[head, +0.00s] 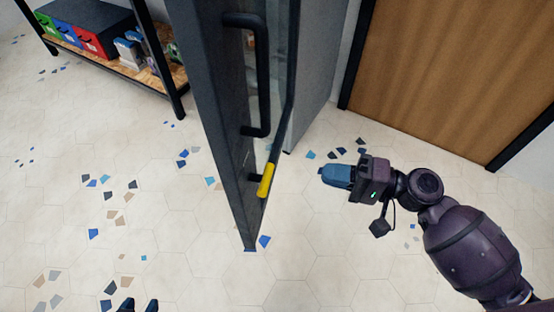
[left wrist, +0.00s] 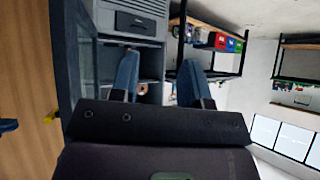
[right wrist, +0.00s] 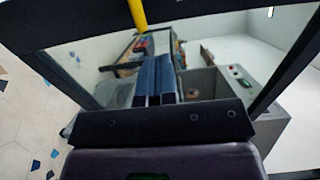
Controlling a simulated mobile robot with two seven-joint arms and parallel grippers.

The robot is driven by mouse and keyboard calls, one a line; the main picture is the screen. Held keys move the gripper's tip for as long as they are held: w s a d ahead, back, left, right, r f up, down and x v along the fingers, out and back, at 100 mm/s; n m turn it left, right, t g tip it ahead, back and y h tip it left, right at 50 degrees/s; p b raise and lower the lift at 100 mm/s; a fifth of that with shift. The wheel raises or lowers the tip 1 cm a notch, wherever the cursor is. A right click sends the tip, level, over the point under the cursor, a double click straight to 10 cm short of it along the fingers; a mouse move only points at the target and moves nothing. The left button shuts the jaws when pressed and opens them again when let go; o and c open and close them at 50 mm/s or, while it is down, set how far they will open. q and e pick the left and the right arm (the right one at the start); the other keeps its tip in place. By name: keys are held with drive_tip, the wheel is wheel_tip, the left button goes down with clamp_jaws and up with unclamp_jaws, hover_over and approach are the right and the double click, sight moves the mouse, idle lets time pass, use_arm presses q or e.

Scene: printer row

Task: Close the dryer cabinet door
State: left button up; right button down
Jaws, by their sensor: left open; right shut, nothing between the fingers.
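The dryer cabinet door (head: 222,100) stands open, seen nearly edge-on and reaching toward me in the head view. It is dark grey, with a black bar handle (head: 263,75) and a yellow-gripped lever (head: 267,180) lower down. The grey cabinet side (head: 318,75) shows partly behind it. My right gripper (head: 325,174) is shut and empty, right of the door and apart from it. In the right wrist view, its closed fingers (right wrist: 155,80) point toward the glazed door frame (right wrist: 60,32). My left gripper (head: 138,304) is open, left of the door at the bottom edge; its fingers (left wrist: 158,80) are spread and empty.
A low shelf (head: 130,75) with green, blue and red bins stands at the back left. A wooden door (head: 455,65) is in the wall at the right. The tiled floor (head: 60,220) left of the cabinet door is clear, with only coloured inlaid chips.

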sight(251, 159)
drive_tip(key=p+x, duration=0.1)
drive_tip(key=x, duration=1.1)
drive_tip(key=shift+w+a, duration=0.1)
drive_tip(key=shift+a, duration=0.1)
drive_tip(key=shift+w+a, duration=0.2)
drive_tip(key=shift+a, duration=0.5)
drive_tip(key=shift+a, duration=0.1)
